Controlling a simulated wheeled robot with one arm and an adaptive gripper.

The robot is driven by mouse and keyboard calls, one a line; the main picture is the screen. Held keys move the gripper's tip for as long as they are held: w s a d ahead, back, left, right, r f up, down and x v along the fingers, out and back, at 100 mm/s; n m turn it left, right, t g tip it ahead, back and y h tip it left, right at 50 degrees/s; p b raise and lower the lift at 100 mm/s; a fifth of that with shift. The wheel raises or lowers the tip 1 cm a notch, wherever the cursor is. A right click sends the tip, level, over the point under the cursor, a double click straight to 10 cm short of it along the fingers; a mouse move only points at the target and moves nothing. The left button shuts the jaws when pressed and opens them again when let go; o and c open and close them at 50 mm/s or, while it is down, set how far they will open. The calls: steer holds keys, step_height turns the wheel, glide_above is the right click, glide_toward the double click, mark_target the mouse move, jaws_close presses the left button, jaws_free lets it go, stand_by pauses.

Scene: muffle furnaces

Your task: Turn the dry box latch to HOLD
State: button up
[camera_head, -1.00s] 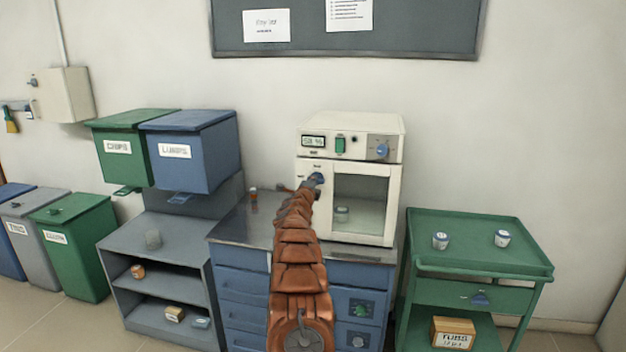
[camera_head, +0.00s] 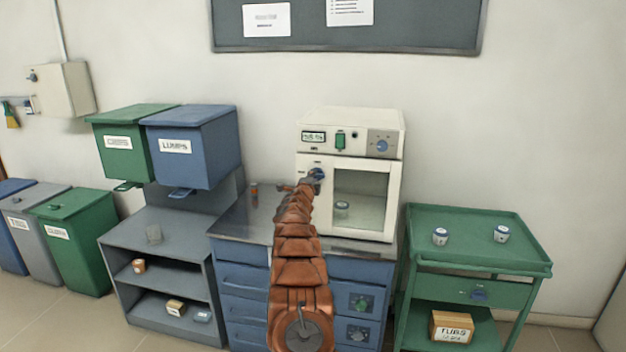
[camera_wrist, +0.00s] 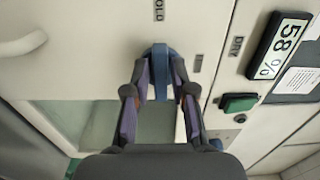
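The dry box (camera_head: 350,120) is a cream cabinet with a glass door and a display reading 58 %. Its latch (camera_head: 317,174) is a blue handle at the door's upper left. In the wrist view the latch (camera_wrist: 160,75) lies between the two fingers of my gripper (camera_wrist: 160,72), its bar in line with a partly cut-off label ending in "OLD" (camera_wrist: 158,10). A DRY label (camera_wrist: 236,46) is to the right. Whether the fingers press on the latch is not clear. In the head view my gripper (camera_head: 312,184) is at the latch, partly covering it.
The dry box stands on a blue drawer bench (camera_head: 240,280). A green cart (camera_head: 470,250) with two small tubs is to the right. Green and blue bins (camera_head: 195,150) hang over a grey shelf (camera_head: 185,245) at left. A green rocker switch (camera_wrist: 238,103) is near the gripper.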

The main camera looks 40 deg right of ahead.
steer(key=shift+o, duration=1)
steer(key=v, duration=1.2)
stand_by(0.8)
